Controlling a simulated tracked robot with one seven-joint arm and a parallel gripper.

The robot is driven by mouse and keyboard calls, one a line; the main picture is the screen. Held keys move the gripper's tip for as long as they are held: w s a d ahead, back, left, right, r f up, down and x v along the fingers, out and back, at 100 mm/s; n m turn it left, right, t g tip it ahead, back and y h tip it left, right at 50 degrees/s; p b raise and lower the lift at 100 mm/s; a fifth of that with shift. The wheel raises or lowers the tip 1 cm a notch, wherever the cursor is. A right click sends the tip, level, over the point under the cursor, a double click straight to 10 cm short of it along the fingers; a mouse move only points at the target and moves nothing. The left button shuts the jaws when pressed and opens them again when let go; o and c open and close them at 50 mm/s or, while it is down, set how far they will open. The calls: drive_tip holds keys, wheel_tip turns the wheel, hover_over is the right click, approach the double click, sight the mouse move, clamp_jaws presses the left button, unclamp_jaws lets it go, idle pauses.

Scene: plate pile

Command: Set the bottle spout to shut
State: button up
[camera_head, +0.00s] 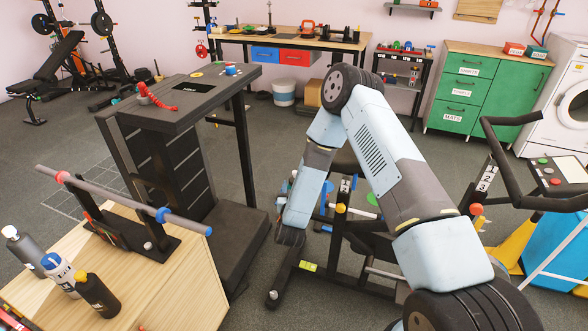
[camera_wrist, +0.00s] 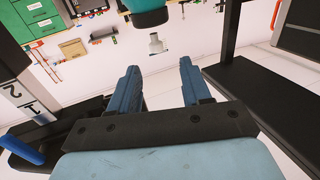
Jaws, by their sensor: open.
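Three bottles stand on a wooden-topped table (camera_head: 175,270) at the lower left of the head view. One is a grey bottle (camera_head: 27,252) with a white cap, one a white bottle (camera_head: 62,278) with a blue top, one a black bottle (camera_head: 98,297) with a yellow top. I cannot tell which has the spout or how it is set. My gripper (camera_head: 288,240) hangs low, to the right of the bottles and well apart from them. In the wrist view its two blue fingers (camera_wrist: 159,66) are apart with nothing between them.
A barbell rack with a grey bar (camera_head: 125,203) stands behind the bottles. A black treadmill-like machine (camera_head: 185,105) rises beyond it. Dark gym frames (camera_head: 345,225) surround my gripper. A blue bin-like unit (camera_head: 555,250) is at the right. Open grey floor (camera_head: 300,115) lies farther back.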

drive_tip(key=w, duration=1.1)
drive_tip(key=shift+d, duration=0.4)
clamp_jaws()
